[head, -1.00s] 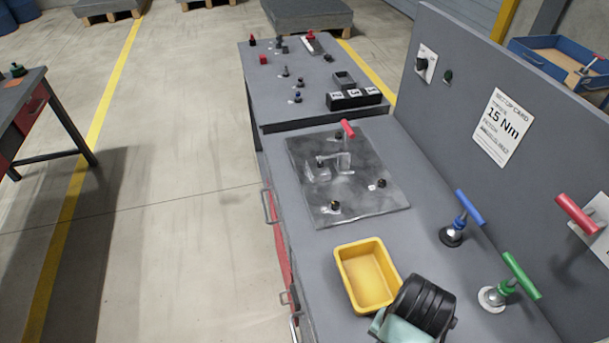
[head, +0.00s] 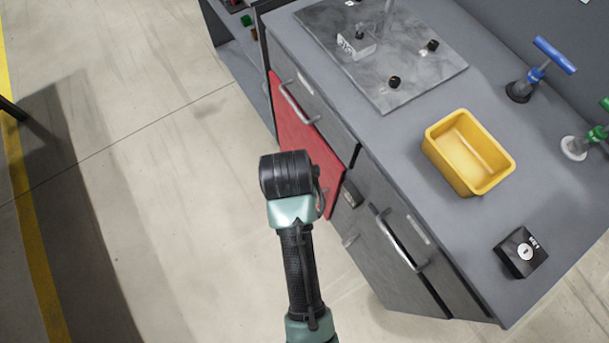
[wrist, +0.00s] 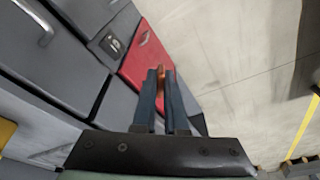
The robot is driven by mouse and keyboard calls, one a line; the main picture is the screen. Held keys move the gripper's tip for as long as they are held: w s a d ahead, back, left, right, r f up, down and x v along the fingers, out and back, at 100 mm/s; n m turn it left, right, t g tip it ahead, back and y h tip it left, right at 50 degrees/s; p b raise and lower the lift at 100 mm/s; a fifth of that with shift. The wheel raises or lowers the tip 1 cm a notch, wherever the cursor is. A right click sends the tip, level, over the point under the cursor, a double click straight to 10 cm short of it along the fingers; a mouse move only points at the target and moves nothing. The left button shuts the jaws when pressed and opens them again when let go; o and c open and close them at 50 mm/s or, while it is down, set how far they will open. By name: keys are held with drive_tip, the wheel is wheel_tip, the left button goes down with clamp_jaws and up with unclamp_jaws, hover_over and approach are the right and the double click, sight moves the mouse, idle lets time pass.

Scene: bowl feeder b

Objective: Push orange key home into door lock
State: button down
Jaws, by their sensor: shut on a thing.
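My gripper (wrist: 166,72) is shut on the orange key (wrist: 167,78), of which only a small part shows between the fingertips in the wrist view. In the head view my wrist hides the fingers and key. The red door (head: 298,145) is in the bench front and also shows in the wrist view (wrist: 134,70). The fingertips overlap its edge in the wrist view; I cannot tell whether the key touches anything. A small dark block with a pale face (wrist: 113,43) sits beside the red door, and a dark block (head: 352,193) shows there in the head view. I cannot make out a keyhole.
A yellow bin (head: 450,160) and a black box marked KEY (head: 522,254) stand on the bench top. A grey plate with knobs (head: 425,85) lies farther back. The floor on the left is clear.

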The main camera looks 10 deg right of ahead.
drive_tip(key=d+f+m+t+h+b, duration=0.2)
drive_tip(key=f+m+h+b, duration=0.3)
drive_tip(key=f+b, duration=0.9)
drive_tip(key=d+f+m+t+h+b, duration=0.1)
drive_tip(key=f+m+h+b, duration=0.4)
drive_tip(key=b, duration=2.2)
wheel_tip(320, 180, down, 9)
drive_tip(key=t+h, duration=0.1)
drive_tip(key=h, duration=0.5)
drive_tip(key=shift+w+d+m+b, duration=0.3)
drive_tip(key=shift+d+b, duration=0.1)
drive_tip(key=shift+r, duration=0.15)
drive_tip(key=shift+b+x, duration=0.45)
drive_tip(key=shift+x, duration=2.4)
drive_tip(key=shift+b+x, duration=0.95)
drive_tip(key=shift+b, duration=0.3)
